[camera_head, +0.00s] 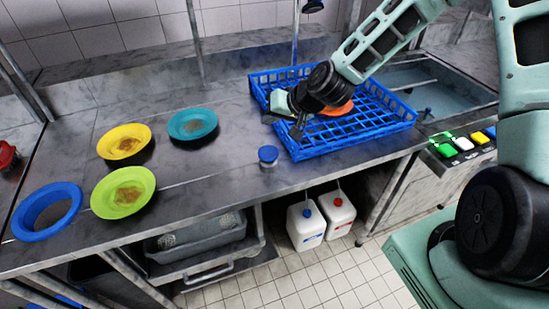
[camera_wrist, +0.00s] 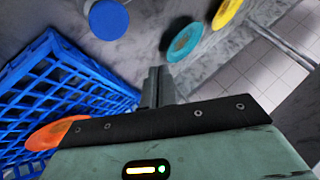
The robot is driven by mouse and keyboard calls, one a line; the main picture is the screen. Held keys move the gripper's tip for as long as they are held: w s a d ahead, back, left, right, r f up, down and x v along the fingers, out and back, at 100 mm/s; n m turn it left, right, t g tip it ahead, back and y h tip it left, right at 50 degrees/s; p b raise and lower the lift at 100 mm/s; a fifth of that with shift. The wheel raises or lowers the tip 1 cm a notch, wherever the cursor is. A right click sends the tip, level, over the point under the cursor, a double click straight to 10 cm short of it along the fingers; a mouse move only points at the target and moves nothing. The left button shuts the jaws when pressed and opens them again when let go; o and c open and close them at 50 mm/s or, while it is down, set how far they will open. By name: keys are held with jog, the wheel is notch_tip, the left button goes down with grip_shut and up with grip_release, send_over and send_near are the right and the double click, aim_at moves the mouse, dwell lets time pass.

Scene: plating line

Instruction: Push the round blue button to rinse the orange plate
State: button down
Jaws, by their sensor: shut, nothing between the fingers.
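The round blue button (camera_head: 268,153) stands on the steel counter, just left of the blue rack; its round blue top also shows at the upper edge of the wrist view (camera_wrist: 108,18). The orange plate (camera_head: 338,109) is in the rack, partly hidden behind my gripper. Its orange edge shows at the lower left of the wrist view (camera_wrist: 55,134). My gripper (camera_head: 297,132) is shut and empty, fingers pointing down over the rack's left part, to the right of the button and apart from it. The shut fingers (camera_wrist: 157,86) also show in the wrist view.
The blue rack (camera_head: 352,146) stands beside a sink (camera_head: 420,85). Yellow (camera_head: 125,138), teal (camera_head: 192,124), green (camera_head: 107,196) and blue (camera_head: 65,225) dishes stand at the left. A panel with coloured buttons (camera_head: 462,143) is at the right. The counter in front of the round button is clear.

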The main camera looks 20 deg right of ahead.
jog(key=shift+d+f, duration=0.1)
dwell(0.3)
jog(key=b, duration=0.7)
send_near(265, 151)
jog(key=w+a+f, duration=0.1)
jog(key=w, duration=0.2)
jog(key=w+a+f, duration=0.1)
jog(key=shift+w+a+f, duration=0.2)
jog(key=shift+a+f, duration=0.15)
jog(key=shift+f, duration=0.05)
dwell(1.1)
jog(key=shift+f+b, duration=0.4)
jog(key=shift+f+b, duration=0.6)
jog(key=shift+f, duration=0.2)
dwell(0.8)
jog(key=shift+r, duration=0.1)
jog(key=shift+r+p, duration=0.95)
jog(key=shift+r, duration=0.2)
jog(key=shift+r+p, duration=1.95)
jog(key=shift+r, duration=0.55)
